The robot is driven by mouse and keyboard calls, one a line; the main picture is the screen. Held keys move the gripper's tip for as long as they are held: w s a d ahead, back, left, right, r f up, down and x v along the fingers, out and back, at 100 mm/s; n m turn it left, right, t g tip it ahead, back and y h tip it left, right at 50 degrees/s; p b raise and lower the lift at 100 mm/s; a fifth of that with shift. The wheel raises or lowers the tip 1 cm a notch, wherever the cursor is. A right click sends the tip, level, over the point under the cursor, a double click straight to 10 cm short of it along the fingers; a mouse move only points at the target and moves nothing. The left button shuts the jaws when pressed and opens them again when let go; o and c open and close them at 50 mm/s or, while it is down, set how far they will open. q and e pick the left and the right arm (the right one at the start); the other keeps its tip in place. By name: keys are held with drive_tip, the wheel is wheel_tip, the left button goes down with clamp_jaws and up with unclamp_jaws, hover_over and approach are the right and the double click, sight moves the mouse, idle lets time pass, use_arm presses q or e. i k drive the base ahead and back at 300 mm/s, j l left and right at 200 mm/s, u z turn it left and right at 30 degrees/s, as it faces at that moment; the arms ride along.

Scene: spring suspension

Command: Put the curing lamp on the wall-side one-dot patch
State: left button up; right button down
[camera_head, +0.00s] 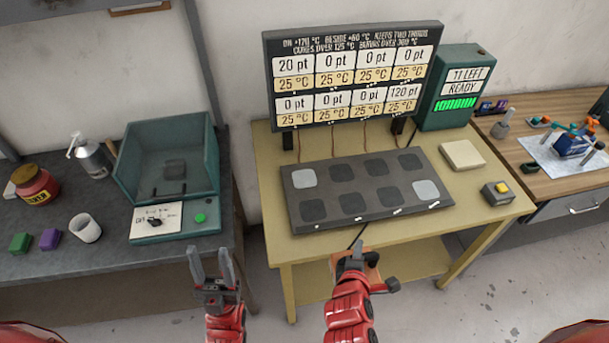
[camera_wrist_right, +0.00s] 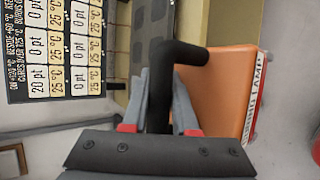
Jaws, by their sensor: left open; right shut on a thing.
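The curing lamp (camera_wrist_right: 222,88) has an orange body, a black bent handle and a partly readable label in the right wrist view. My right gripper (camera_wrist_right: 160,100) is shut on its handle. In the head view the lamp (camera_head: 373,268) is mostly hidden behind my right gripper (camera_head: 354,250), in front of the yellow table. A dark board (camera_head: 366,190) has two rows of patches. The wall-side row's leftmost patch (camera_head: 303,178) is pale; its others are dark. Small white marks show along the front edge, too small to count surely. My left gripper (camera_head: 212,268) is open and empty, left of the yellow table.
A display (camera_head: 352,75) with point and temperature readings stands behind the board. A teal booth (camera_head: 170,160) stands on the left bench.

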sight(304, 178)
drive_tip(key=i, duration=1)
